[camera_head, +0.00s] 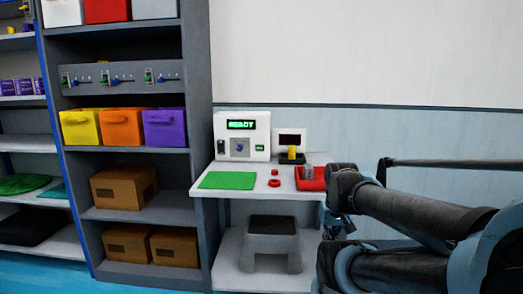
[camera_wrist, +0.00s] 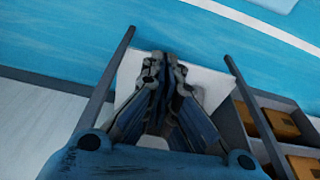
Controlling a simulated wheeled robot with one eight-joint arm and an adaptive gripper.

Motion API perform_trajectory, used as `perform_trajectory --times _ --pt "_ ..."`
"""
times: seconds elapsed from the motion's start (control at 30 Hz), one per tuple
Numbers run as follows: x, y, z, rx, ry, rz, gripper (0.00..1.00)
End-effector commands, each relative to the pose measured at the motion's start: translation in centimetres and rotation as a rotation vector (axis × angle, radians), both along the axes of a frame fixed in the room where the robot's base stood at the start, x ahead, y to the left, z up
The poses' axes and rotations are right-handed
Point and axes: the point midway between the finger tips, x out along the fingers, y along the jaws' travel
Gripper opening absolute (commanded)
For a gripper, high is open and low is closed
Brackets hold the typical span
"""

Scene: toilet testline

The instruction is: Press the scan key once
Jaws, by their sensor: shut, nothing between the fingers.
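A white machine (camera_head: 242,137) with a lit green display (camera_head: 241,125) stands at the back left of a white table in the head view. The display seems to read READY. Its front carries a small green key (camera_head: 259,148) at the right, a blue knob (camera_head: 239,148) on a grey plate and a dark switch (camera_head: 221,147). The labels are too small to read, so I cannot tell which is the scan key. My gripper (camera_wrist: 162,58) is shut and empty in the wrist view, over a white surface and apart from the machine. I cannot make out its fingertips in the head view.
The table (camera_head: 232,193) holds a green mat (camera_head: 227,181), red buttons (camera_head: 274,183), a red tray (camera_head: 309,185) and a second device (camera_head: 291,138) with a yellow part. A grey stool (camera_head: 271,234) stands below. Shelves with bins and brown boxes (camera_head: 124,187) stand left.

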Motion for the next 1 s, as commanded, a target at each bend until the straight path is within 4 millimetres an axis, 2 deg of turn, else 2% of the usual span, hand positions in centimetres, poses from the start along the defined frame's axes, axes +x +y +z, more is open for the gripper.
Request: perform_trajectory --times 0.37,0.43,0.53,0.77,1.0 --pt "0.0 0.0 0.0 0.0 0.0 0.001 0.0" --pt "-0.7 0.0 0.6 -0.006 -0.011 0.007 0.0" --pt "0.1 -0.2 1.3 -0.032 -0.01 0.033 0.0" --pt "4.4 -0.7 4.2 -0.168 -0.012 0.159 0.0" --pt "10.5 0.1 7.3 -0.334 -0.027 0.31 0.0"
